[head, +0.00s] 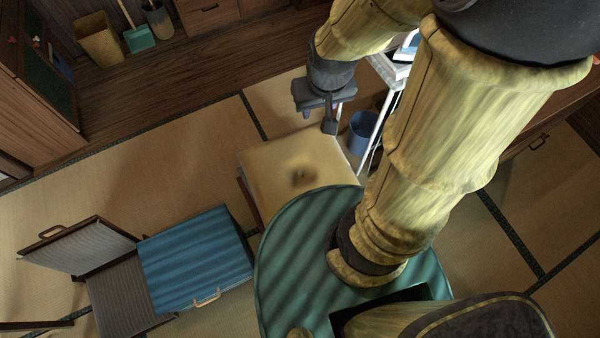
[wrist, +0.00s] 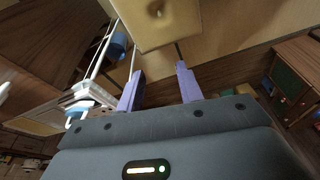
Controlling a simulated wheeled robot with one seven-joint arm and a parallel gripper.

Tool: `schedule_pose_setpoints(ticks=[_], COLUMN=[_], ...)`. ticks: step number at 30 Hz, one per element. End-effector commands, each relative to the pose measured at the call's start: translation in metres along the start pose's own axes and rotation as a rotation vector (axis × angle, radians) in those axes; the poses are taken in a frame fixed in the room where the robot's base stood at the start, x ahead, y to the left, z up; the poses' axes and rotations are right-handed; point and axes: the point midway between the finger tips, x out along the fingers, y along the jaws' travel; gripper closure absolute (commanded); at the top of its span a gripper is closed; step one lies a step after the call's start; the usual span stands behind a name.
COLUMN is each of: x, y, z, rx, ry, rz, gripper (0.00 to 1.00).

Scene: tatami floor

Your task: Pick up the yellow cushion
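The yellow cushion (head: 285,155) is pale, square and flat, with a dimple in its middle. It lies over something with a brown wooden edge low to the floor, beside the green round table. In the wrist view the cushion (wrist: 178,28) shows at the top, beyond the fingers. My gripper (head: 329,124) hangs near the cushion's far right edge in the head view. In the wrist view my gripper (wrist: 158,70) has its two fingers spread with nothing between them. I cannot tell how high it is above the cushion.
A white-legged stand (head: 378,125) and a blue bin (head: 361,132) are to the right. Tatami (head: 190,150) is clear to the left.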

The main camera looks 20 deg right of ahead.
Motion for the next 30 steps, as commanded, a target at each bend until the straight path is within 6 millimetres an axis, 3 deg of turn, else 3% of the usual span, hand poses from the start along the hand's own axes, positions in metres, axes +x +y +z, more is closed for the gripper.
schedule_pose_setpoints(ticks=[5, 8, 11, 20, 30], x=[0.005, 0.021, 0.053, 0.193, 0.37], y=[0.0, -0.001, -0.002, -0.005, -0.003], z=[0.0, -0.003, -0.008, -0.027, -0.032], rx=[-0.001, -0.003, -0.008, -0.04, -0.094], ry=[-0.002, -0.013, -0.032, -0.115, -0.197], rz=[-0.001, -0.006, -0.015, -0.039, -0.031], gripper=[0.58, 0.58, 0.58, 0.58, 0.58])
